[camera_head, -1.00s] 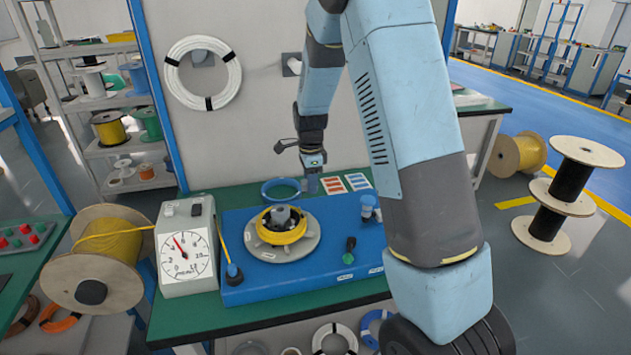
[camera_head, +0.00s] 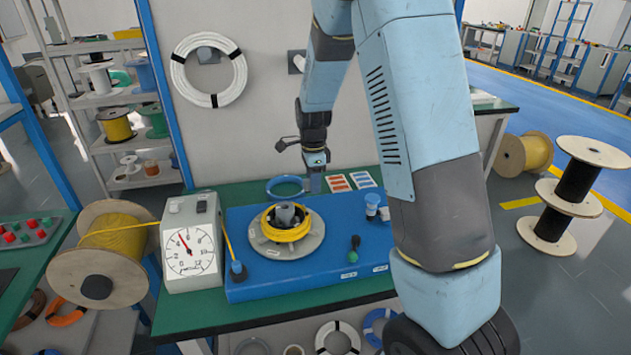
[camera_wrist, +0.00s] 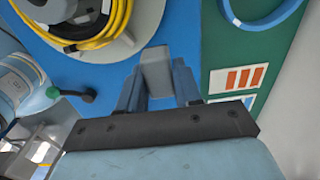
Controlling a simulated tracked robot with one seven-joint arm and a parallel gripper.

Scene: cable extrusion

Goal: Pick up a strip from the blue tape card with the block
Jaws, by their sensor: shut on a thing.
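My gripper (camera_head: 315,184) hangs over the back of the blue bench plate, left of the two tape cards. In the wrist view its two blue-grey fingers (camera_wrist: 159,90) are shut on a small grey block (camera_wrist: 155,70). The orange tape card (camera_head: 338,182) and the blue tape card (camera_head: 363,180) lie side by side on the green tabletop. In the wrist view the orange card (camera_wrist: 239,78) lies right of the block, and part of the blue card (camera_wrist: 247,101) shows below it, partly covered by the gripper body. The block is apart from both cards.
A yellow cable coil (camera_head: 287,222) sits on a round disc on the blue plate (camera_head: 260,285). A blue ring (camera_head: 286,188) lies behind it. A wall rises behind the table.

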